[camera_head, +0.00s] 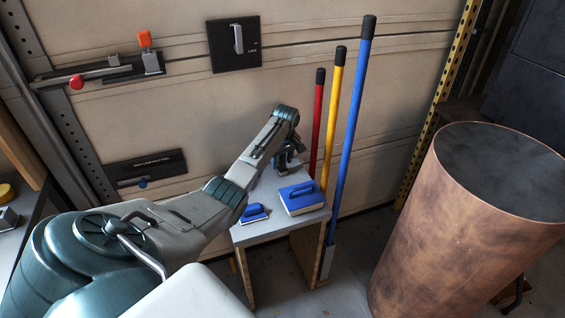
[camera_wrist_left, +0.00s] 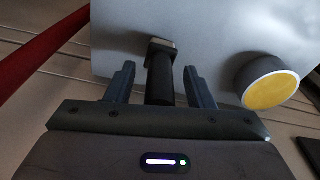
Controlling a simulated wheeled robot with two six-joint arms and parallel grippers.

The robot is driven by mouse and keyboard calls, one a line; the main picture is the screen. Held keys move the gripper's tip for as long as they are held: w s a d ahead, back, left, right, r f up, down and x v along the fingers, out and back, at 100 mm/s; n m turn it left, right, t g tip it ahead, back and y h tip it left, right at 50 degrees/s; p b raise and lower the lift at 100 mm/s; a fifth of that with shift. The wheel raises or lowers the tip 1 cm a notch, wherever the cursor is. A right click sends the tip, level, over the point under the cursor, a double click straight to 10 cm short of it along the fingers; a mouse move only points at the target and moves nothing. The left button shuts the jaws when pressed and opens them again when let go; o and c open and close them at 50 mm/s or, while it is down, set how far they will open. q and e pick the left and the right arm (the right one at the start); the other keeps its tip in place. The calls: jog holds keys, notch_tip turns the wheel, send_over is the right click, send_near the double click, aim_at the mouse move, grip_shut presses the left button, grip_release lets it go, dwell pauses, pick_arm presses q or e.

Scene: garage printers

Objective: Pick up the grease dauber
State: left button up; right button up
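The likely grease dauber (camera_wrist_left: 160,75) shows in the left wrist view as a dark handle with a small tan-edged end over the pale table surface. My left gripper (camera_wrist_left: 162,88) is open, with one finger on each side of the handle and a gap on both sides. In the head view my left gripper (camera_head: 290,158) reaches down at the back of the small table (camera_head: 262,229), and the dauber is hidden there. My right gripper is not in view.
A round dark container with a yellow face (camera_wrist_left: 270,88) lies right of the fingers. A copper drum (camera_head: 450,235) stands right.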

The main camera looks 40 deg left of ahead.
pick_arm(q)
jog(key=c, duration=1)
jog(key=shift+r, duration=0.15)
